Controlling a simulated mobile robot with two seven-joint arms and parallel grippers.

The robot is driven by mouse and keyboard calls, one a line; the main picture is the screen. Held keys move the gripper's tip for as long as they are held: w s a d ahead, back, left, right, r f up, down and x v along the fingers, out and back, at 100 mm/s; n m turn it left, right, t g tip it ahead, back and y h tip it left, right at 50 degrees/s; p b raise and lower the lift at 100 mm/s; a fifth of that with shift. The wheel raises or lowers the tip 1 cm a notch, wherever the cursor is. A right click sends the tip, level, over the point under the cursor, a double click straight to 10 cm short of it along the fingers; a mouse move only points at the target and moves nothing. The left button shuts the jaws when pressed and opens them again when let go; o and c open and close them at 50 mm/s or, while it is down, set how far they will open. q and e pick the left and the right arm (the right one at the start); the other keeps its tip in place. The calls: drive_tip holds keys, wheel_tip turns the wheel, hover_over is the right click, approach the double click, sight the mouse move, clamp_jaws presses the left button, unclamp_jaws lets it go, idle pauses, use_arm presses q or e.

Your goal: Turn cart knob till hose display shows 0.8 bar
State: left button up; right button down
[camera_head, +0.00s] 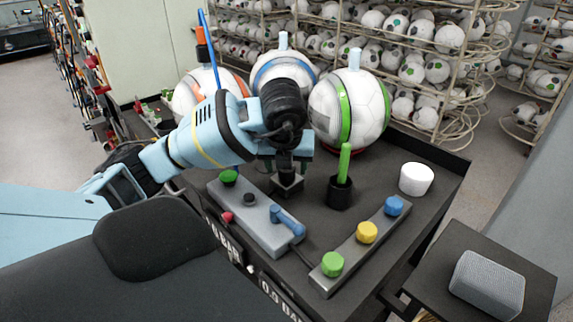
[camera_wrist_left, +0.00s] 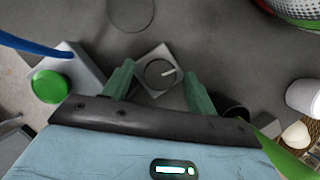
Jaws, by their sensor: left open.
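The cart knob (camera_wrist_left: 159,73) is a dark round dial with a pale pointer mark on a light square plate; in the left wrist view the mark points right and slightly up. In the head view its dark block (camera_head: 287,188) sits on the cart top (camera_head: 310,215), partly hidden by my arm. My left gripper (camera_wrist_left: 158,82) is open, its green fingers on either side of the knob, apart from it in the picture. In the head view the gripper (camera_head: 287,168) is above the block. Front labels (camera_head: 280,299) seem to read in bar; I cannot identify the hose display. My right gripper is not visible.
Balls with orange, blue and green bands (camera_head: 352,105) stand behind the knob. A green pen-like stick in a black cup (camera_head: 341,192), a grey box with a blue lever (camera_head: 262,222), a button strip (camera_head: 352,250) and a white cup (camera_head: 416,179) surround it. A blue hose (camera_head: 209,45) rises behind.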

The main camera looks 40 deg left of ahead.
use_arm(q)
drive_tip(key=shift+d+r, duration=0.1)
drive_tip(key=shift+r, duration=0.35)
drive_tip(key=p+v, duration=0.1)
drive_tip(key=v, duration=0.6)
drive_tip(key=shift+p, duration=0.4)
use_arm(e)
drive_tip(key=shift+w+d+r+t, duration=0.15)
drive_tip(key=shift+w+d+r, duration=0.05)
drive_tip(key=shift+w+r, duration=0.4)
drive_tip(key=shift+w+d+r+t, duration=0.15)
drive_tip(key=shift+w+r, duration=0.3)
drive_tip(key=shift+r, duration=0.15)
use_arm(q)
drive_tip(key=shift+s+f, duration=0.15)
